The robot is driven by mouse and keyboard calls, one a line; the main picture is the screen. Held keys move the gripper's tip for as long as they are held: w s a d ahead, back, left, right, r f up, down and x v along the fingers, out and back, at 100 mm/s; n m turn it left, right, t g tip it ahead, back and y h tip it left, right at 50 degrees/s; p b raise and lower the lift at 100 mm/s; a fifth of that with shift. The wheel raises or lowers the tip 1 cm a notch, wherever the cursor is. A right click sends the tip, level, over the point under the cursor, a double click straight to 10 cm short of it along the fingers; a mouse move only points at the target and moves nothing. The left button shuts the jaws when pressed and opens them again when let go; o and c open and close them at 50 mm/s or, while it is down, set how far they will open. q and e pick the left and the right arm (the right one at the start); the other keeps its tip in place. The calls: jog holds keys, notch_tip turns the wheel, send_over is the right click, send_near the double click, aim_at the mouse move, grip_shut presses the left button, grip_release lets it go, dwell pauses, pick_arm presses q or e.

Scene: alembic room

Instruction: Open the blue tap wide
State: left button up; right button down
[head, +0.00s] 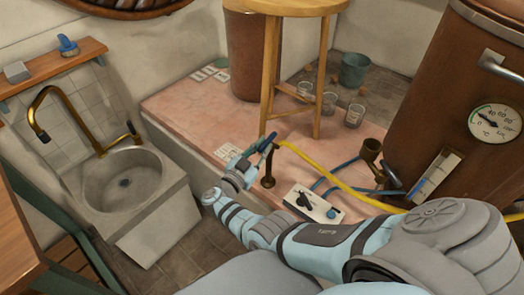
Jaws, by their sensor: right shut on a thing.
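The blue tap (271,137) has a blue lever handle on top of a dark brass standpipe (268,178), beside the pink raised platform. A yellow hose leads off to the right from near its top. My right gripper (262,148) reaches in from the lower right and is shut on the blue tap's handle. The handle slants up to the right. The fingers partly hide the handle, so its exact turn is hard to tell. My left gripper is not in view.
A wooden stool (270,70) stands on the pink platform (190,108) behind the tap. A white control box (312,204) with knobs sits to its right. A copper vessel (435,110) with a dial fills the right. A stone sink (125,180) is at left.

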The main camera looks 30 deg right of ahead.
jog(key=shift+r, duration=0.1)
jog(key=c, duration=1.6)
grip_release()
jog(key=shift+d, duration=0.1)
jog(key=shift+o, duration=0.2)
